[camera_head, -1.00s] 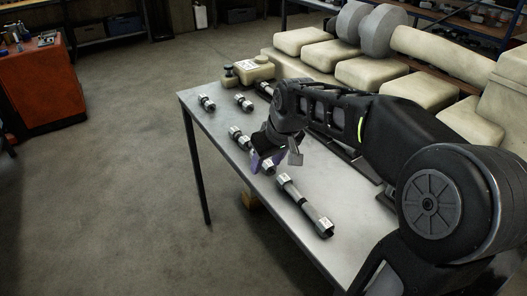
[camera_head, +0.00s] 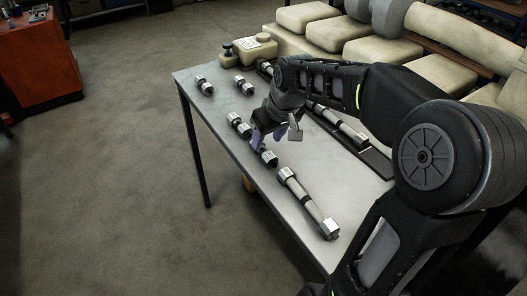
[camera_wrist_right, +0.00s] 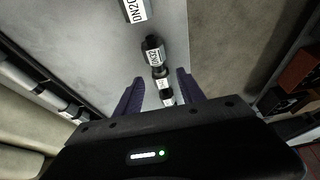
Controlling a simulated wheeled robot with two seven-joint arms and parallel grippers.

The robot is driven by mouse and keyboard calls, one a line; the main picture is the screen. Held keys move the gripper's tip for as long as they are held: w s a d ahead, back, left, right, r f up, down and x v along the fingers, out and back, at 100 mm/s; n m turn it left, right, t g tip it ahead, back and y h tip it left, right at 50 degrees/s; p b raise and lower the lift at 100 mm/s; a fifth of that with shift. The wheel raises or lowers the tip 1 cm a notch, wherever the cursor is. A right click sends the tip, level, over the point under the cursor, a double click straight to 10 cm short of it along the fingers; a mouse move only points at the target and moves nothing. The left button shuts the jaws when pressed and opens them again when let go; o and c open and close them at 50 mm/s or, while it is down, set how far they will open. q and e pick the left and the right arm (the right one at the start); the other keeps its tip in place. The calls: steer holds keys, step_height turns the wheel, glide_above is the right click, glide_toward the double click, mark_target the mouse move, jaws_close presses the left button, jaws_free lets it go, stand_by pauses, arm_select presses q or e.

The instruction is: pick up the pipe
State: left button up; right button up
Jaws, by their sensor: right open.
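A long pipe (camera_head: 308,202) with bright hex ends lies on the grey table; one end with a "DN20"-like label shows at the top of the right wrist view (camera_wrist_right: 133,10). Shorter pipe pieces lie in line beyond it, one just below my gripper in the picture (camera_head: 269,158) and one to its left (camera_head: 239,125). My right gripper (camera_head: 269,140) is open, its purple fingers pointing down above the table. In the right wrist view, labelled short pieces (camera_wrist_right: 152,50) lie ahead of and between its fingers (camera_wrist_right: 160,88); they look ungripped. My left gripper is not in view.
Two more short pieces lie at the table's far end (camera_head: 204,86) (camera_head: 244,86). A long pipe in a dark tray (camera_head: 375,160) lies to the right. A beige canister (camera_head: 256,50) stands at the back. Floor is open to the left.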

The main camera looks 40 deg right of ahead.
mark_target(263, 150)
steer(key=shift+w+f, duration=0.1)
steer(key=shift+f, duration=0.1)
steer(key=x, duration=0.5)
steer(key=shift+d+f+p, duration=0.1)
steer(key=shift+d+p, duration=0.05)
steer(key=shift+p, duration=0.2)
stand_by(0.4)
jaws_close()
stand_by(0.6)
